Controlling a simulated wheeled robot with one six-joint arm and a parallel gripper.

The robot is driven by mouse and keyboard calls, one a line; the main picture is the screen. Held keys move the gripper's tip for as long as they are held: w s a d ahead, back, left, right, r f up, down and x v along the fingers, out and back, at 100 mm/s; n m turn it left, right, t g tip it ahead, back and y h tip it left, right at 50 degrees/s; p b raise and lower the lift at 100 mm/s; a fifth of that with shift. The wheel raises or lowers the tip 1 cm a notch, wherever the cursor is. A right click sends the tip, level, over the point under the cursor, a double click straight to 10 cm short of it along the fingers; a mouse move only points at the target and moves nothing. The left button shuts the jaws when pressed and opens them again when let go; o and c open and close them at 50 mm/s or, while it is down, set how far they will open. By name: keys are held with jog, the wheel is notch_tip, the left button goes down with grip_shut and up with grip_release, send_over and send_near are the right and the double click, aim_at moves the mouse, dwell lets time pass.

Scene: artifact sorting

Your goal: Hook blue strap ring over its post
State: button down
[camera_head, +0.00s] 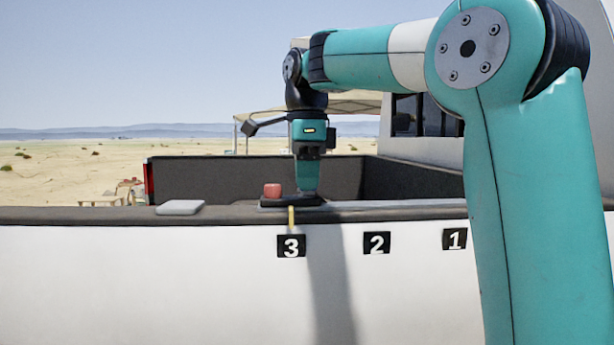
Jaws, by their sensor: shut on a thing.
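My gripper (306,192) points down at the truck bed's near side rail, below the teal wrist. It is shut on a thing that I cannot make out. A small red block-like piece (272,190) stands just left of the gripper, at a flat dark piece on the rail. A narrow yellow strip (291,218) hangs from the rail below them, over the number 3 label (291,246). I cannot clearly pick out the blue strap ring or its post. The gripper's fingertips are too small to tell apart from the dark piece.
The truck's white side (180,280) also carries labels 2 (376,243) and 1 (454,239) to the right. A flat grey pad (180,208) lies on the rail to the left. The dark bed wall (230,178) stands behind. The air left of the gripper is clear.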

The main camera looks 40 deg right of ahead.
jog(key=shift+f, duration=0.15)
jog(key=c, duration=1.1)
grip_release()
jog(key=shift+o, duration=0.2)
notch_tip(320, 180, up, 18)
jog(key=p, duration=0.7)
jog(key=shift+f, duration=0.2)
jog(key=shift+s+a, duration=0.1)
